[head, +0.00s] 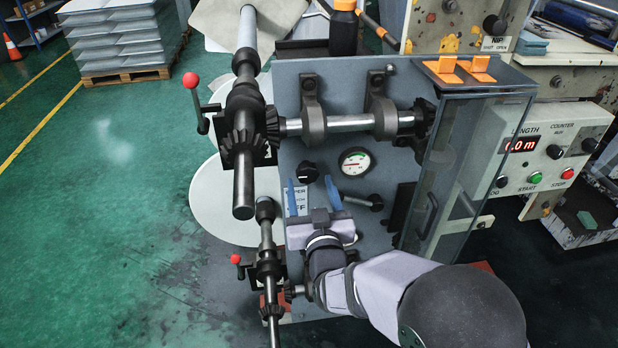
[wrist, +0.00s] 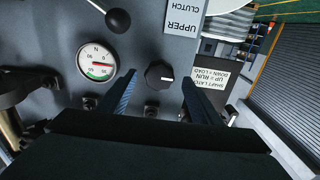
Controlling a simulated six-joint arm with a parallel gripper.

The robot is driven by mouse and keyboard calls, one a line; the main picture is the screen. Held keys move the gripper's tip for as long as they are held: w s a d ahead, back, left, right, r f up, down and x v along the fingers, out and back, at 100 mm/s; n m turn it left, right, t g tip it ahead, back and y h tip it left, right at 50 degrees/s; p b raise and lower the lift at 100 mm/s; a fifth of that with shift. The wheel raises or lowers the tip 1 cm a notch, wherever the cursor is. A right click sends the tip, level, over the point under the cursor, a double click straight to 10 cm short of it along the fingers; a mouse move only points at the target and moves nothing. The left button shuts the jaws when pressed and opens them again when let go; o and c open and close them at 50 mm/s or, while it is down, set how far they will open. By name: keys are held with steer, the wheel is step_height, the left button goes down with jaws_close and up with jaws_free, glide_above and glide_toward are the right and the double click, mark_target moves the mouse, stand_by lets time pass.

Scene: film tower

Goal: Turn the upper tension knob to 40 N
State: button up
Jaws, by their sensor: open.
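The black tension knob (head: 308,173) sits on the grey machine panel, left of a round white gauge (head: 356,161). In the wrist view the knob (wrist: 159,76) has a white pointer line toward the right of the picture. The gauge (wrist: 96,62) there has a green band and a red mark; its exact reading is too small to tell. My gripper (head: 312,185) is open, its two blue fingers just below the knob in the head view. In the wrist view my gripper (wrist: 159,82) has one finger on each side of the knob, with gaps; contact is not visible.
Upper shaft (head: 348,123) and its bearing blocks stand out above the knob. A dark lever (head: 360,201) projects below the gauge. The upper clutch label (wrist: 184,17) and shaft latch label (wrist: 213,82) are on the panel. A transparent guard (head: 465,165) stands to the right.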

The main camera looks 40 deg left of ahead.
mark_target(307, 172)
steer(key=shift+x, duration=1.45)
steer(key=c, duration=1)
steer(key=shift+f+m, duration=0.1)
steer(key=shift+m, duration=0.2)
